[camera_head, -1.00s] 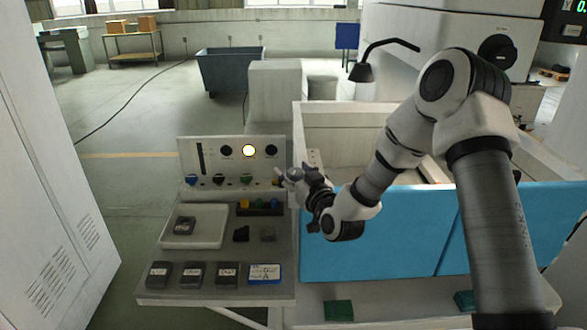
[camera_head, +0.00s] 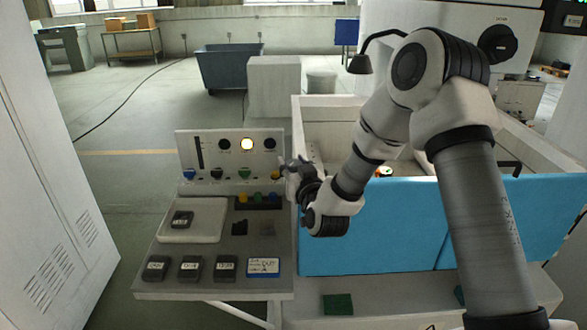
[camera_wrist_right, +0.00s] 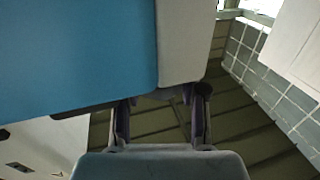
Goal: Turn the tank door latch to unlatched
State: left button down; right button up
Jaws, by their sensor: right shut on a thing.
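The blue tank door (camera_head: 375,235) forms the front of the white tank (camera_head: 325,112). It also fills the upper left of the right wrist view (camera_wrist_right: 75,50). My right gripper (camera_head: 287,168) is at the door's upper left corner, beside the control panel. In the right wrist view its two fingers (camera_wrist_right: 160,108) reach toward the lower edge of the door and a pale panel beside it. The gripper is shut on what appears to be the tank door latch, mostly hidden by the fingers and arm; its angle cannot be told. My left gripper is not in view.
A control panel (camera_head: 225,152) with a lit lamp and coloured knobs stands close left of my gripper. Below it, a grey bench (camera_head: 215,287) holds a white tray (camera_head: 205,236) and several dark blocks. A white cabinet (camera_head: 50,170) stands at far left, with open floor between.

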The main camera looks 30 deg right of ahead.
jog(key=shift+a+m+g+h+b, duration=0.15)
jog(key=shift+m+g+h+b, duration=0.5)
jog(key=shift+h, duration=0.55)
jog(key=m+g+h, duration=0.1)
jog(key=m+h, duration=0.2)
jog(key=shift+g, duration=0.35)
jog(key=m+g+h, duration=0.4)
jog(key=g+h, duration=0.1)
jog(key=shift+w+r+m, duration=0.1)
jog(key=shift+r+m, duration=0.05)
jog(key=shift+m, duration=0.1)
jog(key=shift+m+g+h+p, duration=0.25)
jog(key=shift+m+g+h, duration=0.45)
jog(key=shift+g, duration=0.65)
jog(key=shift+m+g+h+p, duration=0.25)
jog(key=shift+m+g+h, duration=0.15)
jog(key=shift+m+g, duration=0.8)
jog(key=o, duration=1.2)
jog(key=shift+c, duration=0.2)
